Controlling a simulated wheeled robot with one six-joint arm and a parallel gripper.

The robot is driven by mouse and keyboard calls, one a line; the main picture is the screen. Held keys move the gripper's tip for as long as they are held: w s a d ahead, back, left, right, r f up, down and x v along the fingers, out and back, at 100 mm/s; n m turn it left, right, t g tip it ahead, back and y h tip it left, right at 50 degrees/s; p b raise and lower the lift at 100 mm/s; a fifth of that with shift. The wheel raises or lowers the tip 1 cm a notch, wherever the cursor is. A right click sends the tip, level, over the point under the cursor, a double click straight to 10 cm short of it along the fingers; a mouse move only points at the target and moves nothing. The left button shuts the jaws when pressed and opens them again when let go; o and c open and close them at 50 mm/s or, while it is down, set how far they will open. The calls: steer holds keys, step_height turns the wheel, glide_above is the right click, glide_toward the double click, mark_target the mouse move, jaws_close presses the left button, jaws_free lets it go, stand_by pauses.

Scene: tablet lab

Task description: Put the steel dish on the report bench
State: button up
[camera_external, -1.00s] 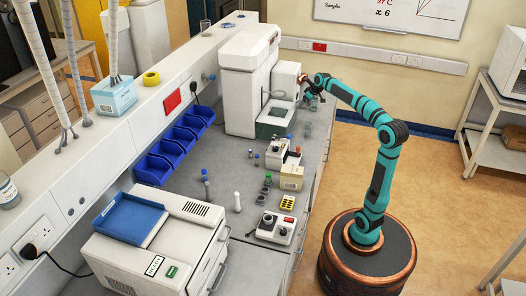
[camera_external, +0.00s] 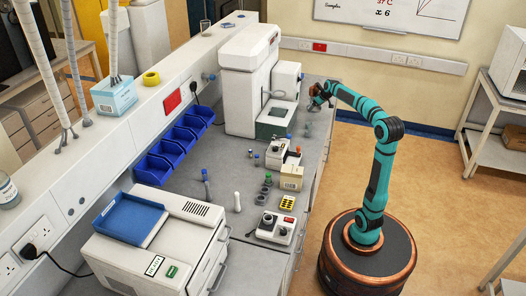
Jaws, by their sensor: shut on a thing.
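My gripper (camera_external: 313,103) is over the far right end of the long grey lab bench (camera_external: 230,160), just right of the white instrument. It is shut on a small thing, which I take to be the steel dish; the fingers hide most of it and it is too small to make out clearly. A small grey item (camera_external: 308,130) stands on the bench just below the gripper. I cannot tell from this view which surface is the report bench.
The tall white instrument (camera_external: 243,90) stands left of the gripper. Small devices, including a white control box (camera_external: 276,228), and vials crowd the bench's right side. Blue bins (camera_external: 155,168) line the wall. A white shelf unit (camera_external: 490,105) stands far right across clear floor.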

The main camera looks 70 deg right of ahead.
mark_target(317, 116)
steer(key=shift+f, duration=3.8)
steer(key=shift+f, duration=0.1)
steer(key=o, duration=0.7)
steer(key=shift+o, duration=0.2)
steer(key=v, duration=1.2)
